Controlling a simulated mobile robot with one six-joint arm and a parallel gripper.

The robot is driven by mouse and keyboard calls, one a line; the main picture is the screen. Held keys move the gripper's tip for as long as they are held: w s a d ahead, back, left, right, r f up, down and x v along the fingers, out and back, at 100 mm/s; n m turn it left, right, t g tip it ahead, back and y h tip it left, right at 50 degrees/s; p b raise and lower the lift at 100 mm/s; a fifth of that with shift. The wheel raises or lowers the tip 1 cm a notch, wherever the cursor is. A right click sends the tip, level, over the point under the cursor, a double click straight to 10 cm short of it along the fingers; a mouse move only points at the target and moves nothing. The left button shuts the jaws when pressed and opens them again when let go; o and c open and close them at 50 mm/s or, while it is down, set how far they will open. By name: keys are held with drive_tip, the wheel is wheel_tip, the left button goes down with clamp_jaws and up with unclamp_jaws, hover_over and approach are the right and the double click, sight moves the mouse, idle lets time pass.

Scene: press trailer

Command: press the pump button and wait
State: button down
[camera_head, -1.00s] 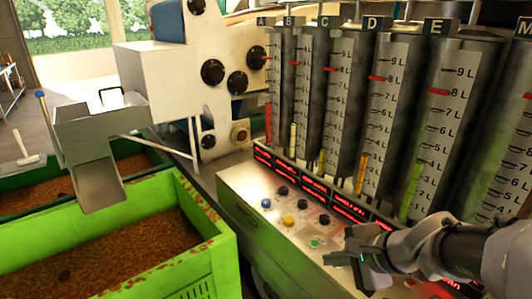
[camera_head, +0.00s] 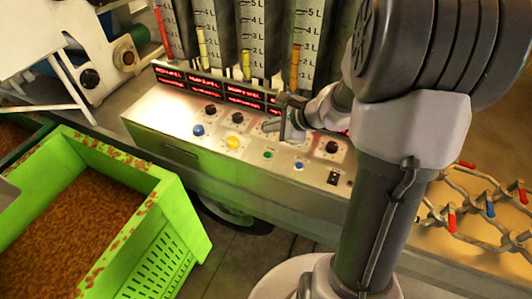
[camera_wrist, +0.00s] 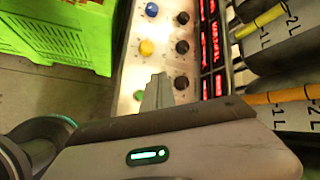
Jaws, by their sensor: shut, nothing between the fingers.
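The control panel (camera_head: 150,122) has a top row of black knobs and a front row of coloured buttons. The front row has a blue button (camera_head: 198,130), a yellow button (camera_head: 234,142) and a green button (camera_head: 268,155). The wrist view also shows the blue (camera_wrist: 151,9), yellow (camera_wrist: 147,47) and green (camera_wrist: 138,95) buttons. No readable label tells which is the pump button. My gripper (camera_head: 271,126) is shut and empty over the panel, near the black knobs behind the green button. In the wrist view its fingertips (camera_wrist: 158,78) lie between green button and black knob (camera_wrist: 181,82). Contact cannot be told.
Red-lit displays (camera_head: 205,82) and clear measuring tubes (camera_head: 310,40) stand behind the panel. A green crate (camera_head: 185,195) of brown granules is at left. Pipes with red and blue valve handles (camera_head: 490,208) are at right. Dark floor lies in front.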

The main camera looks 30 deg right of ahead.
drive_tip(key=b, duration=0.6)
hover_over(270, 156)
wheel_tip(270, 156, down, 8)
drive_tip(key=shift+s+r, duration=0.1)
drive_tip(key=shift+r, duration=0.05)
drive_tip(key=shift+f+b, duration=0.5)
drive_tip(key=shift+b, duration=0.1)
idle(1.0)
drive_tip(key=shift+f+b, duration=0.45)
drive_tip(key=shift+b, duration=0.2)
drive_tip(key=shift+f+b, duration=0.35)
drive_tip(key=shift+b, duration=0.1)
drive_tip(key=shift+r, duration=0.1)
idle(0.5)
drive_tip(key=shift+r+p, duration=0.6)
drive_tip(key=shift+r, duration=0.1)
drive_tip(key=shift+r+p, duration=2)
drive_tip(key=shift+r, duration=0.5)
